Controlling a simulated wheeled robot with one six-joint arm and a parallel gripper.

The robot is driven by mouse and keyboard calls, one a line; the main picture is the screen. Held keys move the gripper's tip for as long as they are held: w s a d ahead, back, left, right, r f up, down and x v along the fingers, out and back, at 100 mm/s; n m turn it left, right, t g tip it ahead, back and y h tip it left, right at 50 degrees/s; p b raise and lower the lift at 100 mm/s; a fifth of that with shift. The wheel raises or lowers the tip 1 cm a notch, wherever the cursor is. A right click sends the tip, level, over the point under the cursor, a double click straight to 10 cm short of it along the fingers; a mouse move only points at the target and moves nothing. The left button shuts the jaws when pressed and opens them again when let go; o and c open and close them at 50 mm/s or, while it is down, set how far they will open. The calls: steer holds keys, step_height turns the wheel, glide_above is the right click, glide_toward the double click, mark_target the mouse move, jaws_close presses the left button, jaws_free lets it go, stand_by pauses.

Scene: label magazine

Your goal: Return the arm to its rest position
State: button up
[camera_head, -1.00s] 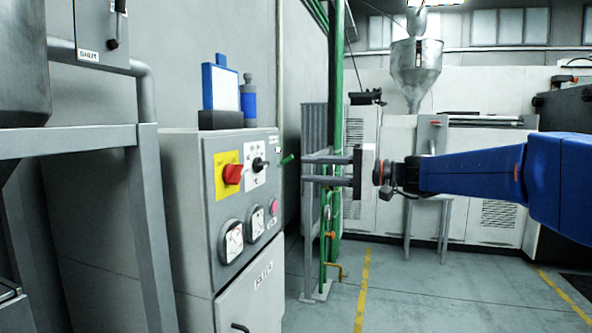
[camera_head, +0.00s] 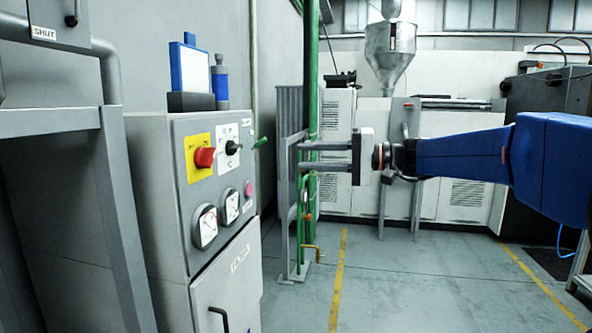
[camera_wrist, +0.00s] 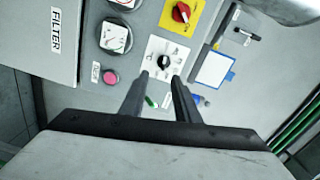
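My gripper (camera_head: 301,156) shows in the head view at the end of my blue arm (camera_head: 460,160). Its two grey fingers point left, apart from each other, with nothing between them. It is right of the grey control cabinet (camera_head: 160,240), with a gap between the fingertips and the black knob (camera_head: 232,147). In the wrist view, my gripper (camera_wrist: 160,80) is open and empty. Its fingertips appear below the black knob (camera_wrist: 163,62) on its white plate.
The cabinet carries a red switch (camera_head: 204,157), two gauges and a pink button (camera_head: 249,189). A blue-framed panel (camera_head: 190,68) and a blue bottle (camera_head: 221,82) stand on top. A green pipe (camera_head: 312,70) rises behind my fingers. The floor (camera_head: 390,285) at front right is clear.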

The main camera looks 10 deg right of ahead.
steer(key=s+d+f+g+h, duration=0.15)
steer(key=s+f+h, duration=0.65)
steer(key=s+f, duration=1)
steer(key=s+d+f+n+h, duration=0.1)
steer(key=s+d+f+h, duration=0.7)
steer(key=s+d+f, duration=0.6)
step_height(320, 180, down, 3)
steer(key=shift+d+f+n+h, duration=0.15)
steer(key=shift+d+n+h, duration=0.15)
steer(key=shift+n, duration=0.1)
